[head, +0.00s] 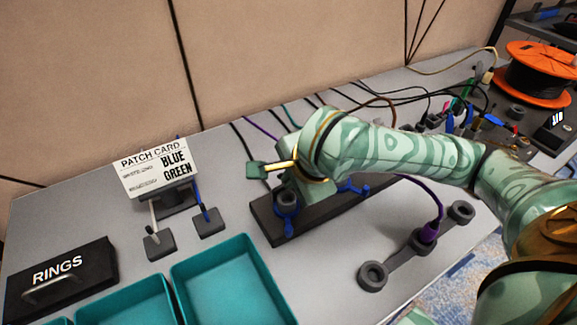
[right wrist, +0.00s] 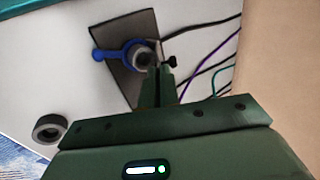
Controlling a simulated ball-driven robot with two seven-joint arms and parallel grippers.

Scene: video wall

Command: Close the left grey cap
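A dark base plate (head: 331,210) lies on the grey table and carries two blue levers. The left blue lever (head: 288,228) sits around a grey round cap or port (head: 286,200); the right blue lever (head: 353,187) is partly behind my arm. In the right wrist view, the blue lever (right wrist: 110,54) rings the grey round part (right wrist: 144,56), with a small dark knob beside it. My right gripper (right wrist: 159,78) is above this left part, its slim fingers close together with nothing clearly between them. Whether they touch the part is unclear. My left gripper is not in view.
A grey strip with open rings (head: 372,276) and a purple plug (head: 428,233) lies to the right. Teal trays (head: 235,283), a RINGS box (head: 62,280) and a patch card (head: 157,170) stand left. Cables run behind the plate, and an orange spool (head: 541,72) is back right.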

